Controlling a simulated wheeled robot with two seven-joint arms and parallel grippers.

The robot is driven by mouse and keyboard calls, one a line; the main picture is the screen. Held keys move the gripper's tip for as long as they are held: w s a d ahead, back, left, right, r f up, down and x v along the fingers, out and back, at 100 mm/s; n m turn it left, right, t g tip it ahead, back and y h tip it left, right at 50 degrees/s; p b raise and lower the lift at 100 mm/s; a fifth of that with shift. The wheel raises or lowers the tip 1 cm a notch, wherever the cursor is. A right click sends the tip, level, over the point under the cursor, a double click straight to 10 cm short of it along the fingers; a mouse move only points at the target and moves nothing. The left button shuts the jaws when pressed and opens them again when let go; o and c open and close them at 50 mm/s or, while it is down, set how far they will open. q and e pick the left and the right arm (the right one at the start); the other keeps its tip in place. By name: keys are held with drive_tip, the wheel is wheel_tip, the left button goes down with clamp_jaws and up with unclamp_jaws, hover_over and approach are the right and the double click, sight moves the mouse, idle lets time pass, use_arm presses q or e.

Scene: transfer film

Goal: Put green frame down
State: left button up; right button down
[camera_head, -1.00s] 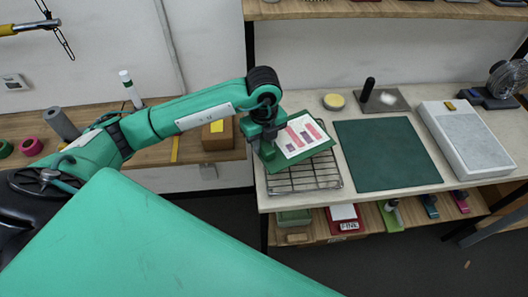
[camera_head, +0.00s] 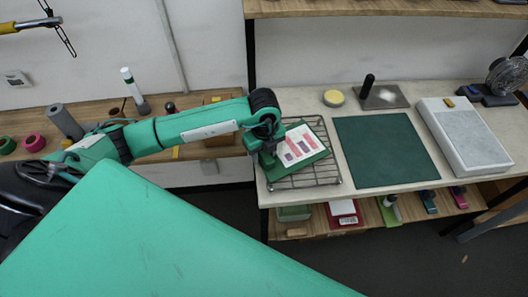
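The green frame (camera_head: 318,161) holds a white sheet (camera_head: 297,147) with pink and purple blocks. It lies over the wire rack (camera_head: 328,177) on the light worktop, slightly turned, and seems to rest on it or sit just above; I cannot tell which. My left gripper (camera_head: 266,158) is at the frame's left edge and appears shut on it, though the fingertips are partly hidden. My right gripper is not in view.
A dark green mat (camera_head: 385,151) lies right of the rack. A grey slab in a white tray (camera_head: 463,136) is farther right. A yellow round pad (camera_head: 333,98) and a metal plate with a black handle (camera_head: 382,96) are behind. A shelf below holds a red item (camera_head: 343,221).

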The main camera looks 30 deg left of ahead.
use_arm(q)
drive_tip(key=shift+o, duration=0.5)
drive_tip(key=shift+r, duration=0.1)
drive_tip(key=shift+r, duration=0.2)
wheel_tip(320, 180, up, 12)
drive_tip(key=b, duration=0.4)
drive_tip(key=shift+f, duration=0.15)
